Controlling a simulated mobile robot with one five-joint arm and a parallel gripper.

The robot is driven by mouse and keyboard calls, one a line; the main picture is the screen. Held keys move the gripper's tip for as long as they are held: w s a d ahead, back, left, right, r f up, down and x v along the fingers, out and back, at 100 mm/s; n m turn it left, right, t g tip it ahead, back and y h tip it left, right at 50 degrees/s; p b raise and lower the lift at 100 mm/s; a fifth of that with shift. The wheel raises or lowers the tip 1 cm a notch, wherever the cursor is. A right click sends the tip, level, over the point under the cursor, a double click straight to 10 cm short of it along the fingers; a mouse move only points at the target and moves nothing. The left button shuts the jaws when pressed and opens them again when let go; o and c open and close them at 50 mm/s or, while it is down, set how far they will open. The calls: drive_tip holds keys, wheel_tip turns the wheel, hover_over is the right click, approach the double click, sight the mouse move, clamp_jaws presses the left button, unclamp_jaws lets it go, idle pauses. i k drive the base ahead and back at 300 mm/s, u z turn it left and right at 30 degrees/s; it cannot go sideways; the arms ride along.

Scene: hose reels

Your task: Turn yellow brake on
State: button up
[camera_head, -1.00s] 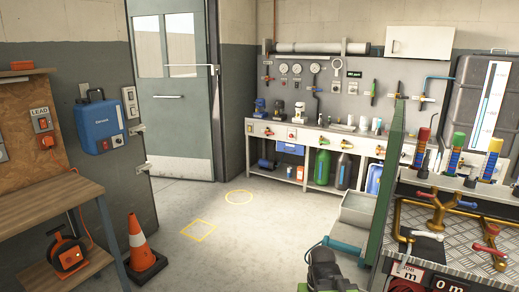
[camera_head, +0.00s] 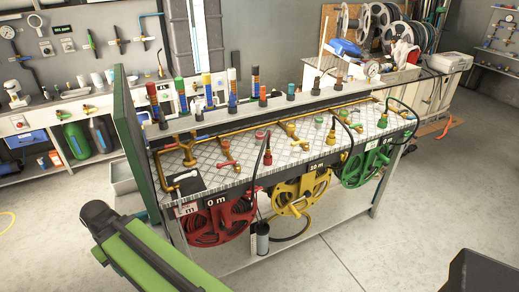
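The yellow hose reel (camera_head: 285,198) hangs at the bench front, between a red reel (camera_head: 215,222) and a green reel (camera_head: 362,168). A sign reading about "10 m" (camera_head: 317,166) is above it. Its brake is too small to make out, so I cannot tell its state. Brass pipes and small valves with red, yellow and green knobs lie on the bench top (camera_head: 215,178) behind the reels. A yellow knob (camera_head: 291,129) is among them. My gripper is not in view.
A green and black body (camera_head: 140,250) fills the lower left, and a dark shape (camera_head: 483,273) the lower right. A green panel (camera_head: 134,140) stands at the bench's left end. A grey canister (camera_head: 262,238) stands under the bench. The floor (camera_head: 385,240) at front right is clear.

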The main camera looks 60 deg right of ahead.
sight(343, 157)
drive_tip(key=z, duration=0.75)
drive_tip(key=k, duration=0.75)
drive_tip(key=z, duration=0.65)
drive_tip(key=i, duration=1)
